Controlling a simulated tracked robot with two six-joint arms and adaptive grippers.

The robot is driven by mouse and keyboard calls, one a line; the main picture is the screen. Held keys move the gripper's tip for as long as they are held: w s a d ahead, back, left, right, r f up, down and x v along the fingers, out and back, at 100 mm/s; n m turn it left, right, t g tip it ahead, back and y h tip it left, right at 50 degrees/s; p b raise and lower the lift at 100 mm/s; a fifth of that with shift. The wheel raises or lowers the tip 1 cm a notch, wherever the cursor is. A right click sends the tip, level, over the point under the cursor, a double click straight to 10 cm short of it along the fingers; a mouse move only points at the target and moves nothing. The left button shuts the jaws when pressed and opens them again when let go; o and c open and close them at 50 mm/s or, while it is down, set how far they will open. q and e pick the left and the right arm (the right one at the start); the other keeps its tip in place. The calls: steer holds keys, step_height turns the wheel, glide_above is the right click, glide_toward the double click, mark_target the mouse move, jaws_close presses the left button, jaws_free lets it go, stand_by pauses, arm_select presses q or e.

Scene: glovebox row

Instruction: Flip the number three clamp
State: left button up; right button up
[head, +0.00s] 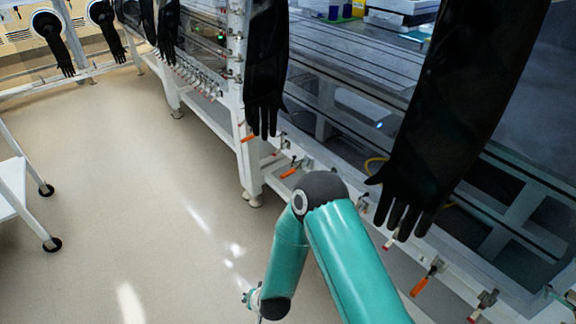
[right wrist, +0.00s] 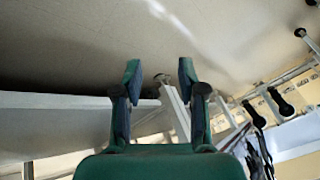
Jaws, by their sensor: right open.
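Several toggle clamps with orange handles line the lower front rail of the glovebox in the head view. They include one clamp (head: 289,172) beside my elbow, one (head: 423,281) at lower right and one (head: 248,138) near the frame post. No numbers are readable, so I cannot tell which is number three. My right gripper (head: 249,297) hangs low over the floor, left of the rail and apart from the clamps. In the right wrist view, its two fingers (right wrist: 160,76) are spread with nothing between them. No clamp is clear there. My left gripper is not in view.
Black gloves (head: 440,130) (head: 265,70) hang down in front of the rail, close to my right arm. A white wheeled cart (head: 15,185) stands at the left. The floor (head: 130,200) between is clear.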

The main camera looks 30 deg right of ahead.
steer(key=w+d+r+m+t+h+p, duration=0.3)
steer(key=w+d+r+m+h+p, duration=0.25)
steer(key=w+r, duration=0.6)
steer(key=m+g+h+p, duration=0.2)
steer(key=m+h+p, duration=0.1)
steer(key=m+h, duration=0.7)
glide_toward(284, 177)
arm_select(q)
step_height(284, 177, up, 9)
steer(key=b, duration=0.1)
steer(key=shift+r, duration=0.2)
arm_select(e)
steer(key=shift+m+y, duration=0.25)
steer(key=shift+y, duration=0.5)
steer(key=x, duration=0.8)
steer(key=r+x, duration=0.1)
steer(key=x, duration=0.3)
steer(key=shift+s+d+r, duration=0.1)
steer(key=shift+s+d, duration=0.05)
jaws_close()
